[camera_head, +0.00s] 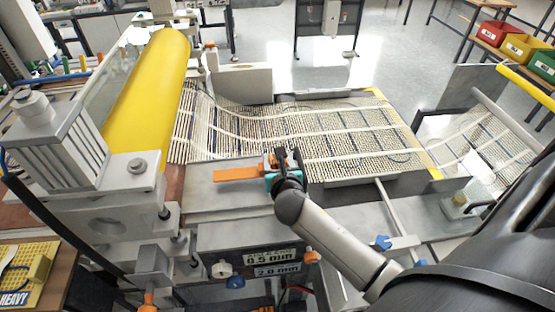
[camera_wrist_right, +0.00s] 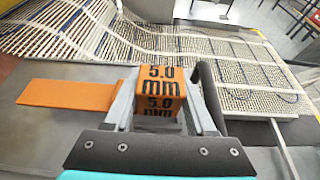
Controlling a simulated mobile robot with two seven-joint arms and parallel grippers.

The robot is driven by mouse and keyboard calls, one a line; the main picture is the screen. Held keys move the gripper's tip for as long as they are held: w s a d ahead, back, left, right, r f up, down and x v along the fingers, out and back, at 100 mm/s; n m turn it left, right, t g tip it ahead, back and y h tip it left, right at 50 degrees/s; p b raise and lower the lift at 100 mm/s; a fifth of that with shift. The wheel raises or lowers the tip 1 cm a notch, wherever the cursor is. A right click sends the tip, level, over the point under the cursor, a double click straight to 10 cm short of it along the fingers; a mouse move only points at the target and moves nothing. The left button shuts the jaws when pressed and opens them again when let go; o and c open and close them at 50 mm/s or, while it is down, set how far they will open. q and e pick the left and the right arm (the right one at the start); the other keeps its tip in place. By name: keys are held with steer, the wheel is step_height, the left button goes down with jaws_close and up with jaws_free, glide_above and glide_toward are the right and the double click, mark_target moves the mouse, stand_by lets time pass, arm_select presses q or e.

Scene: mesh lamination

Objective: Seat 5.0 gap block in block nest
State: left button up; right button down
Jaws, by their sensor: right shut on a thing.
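The 5.0 gap block (camera_wrist_right: 160,88) is an orange cube marked "5.0 mm" in the right wrist view. My right gripper (camera_head: 280,163) is shut on it, with a grey finger on each side. In the head view the block (camera_head: 268,163) is a small orange patch, partly covered by the gripper, over the grey plate (camera_head: 220,202). I cannot tell whether it touches the plate. A flat orange strip (camera_head: 236,174) extends left of the gripper and also shows in the wrist view (camera_wrist_right: 68,95). I cannot make out the block nest clearly. My left gripper is not in view.
The ribbed mesh bed (camera_head: 340,140) lies behind the gripper. A yellow roller (camera_head: 150,95) in a grey frame stands at the left. Labels "0.5 mm" and "2.0 mm" (camera_head: 277,270) are on the front. Blue-knobbed fittings (camera_head: 383,243) lie at the right front.

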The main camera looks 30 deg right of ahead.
steer(key=shift+p, duration=0.6)
stand_by(1.0)
steer(key=shift+f+b, duration=0.85)
steer(key=shift+f, duration=0.3)
steer(key=shift+c, duration=1.6)
jaws_free()
steer(key=shift+o, duration=0.7)
steer(key=shift+f, duration=0.1)
steer(key=shift+o, duration=0.2)
steer(key=shift+s, duration=0.1)
steer(key=shift+s+f, duration=0.1)
steer(key=shift+f, duration=0.05)
steer(key=shift+s, duration=0.1)
steer(key=v, duration=1.5)
steer(key=shift+r+p, duration=0.35)
steer(key=shift+p, duration=0.1)
steer(key=shift+a, duration=0.1)
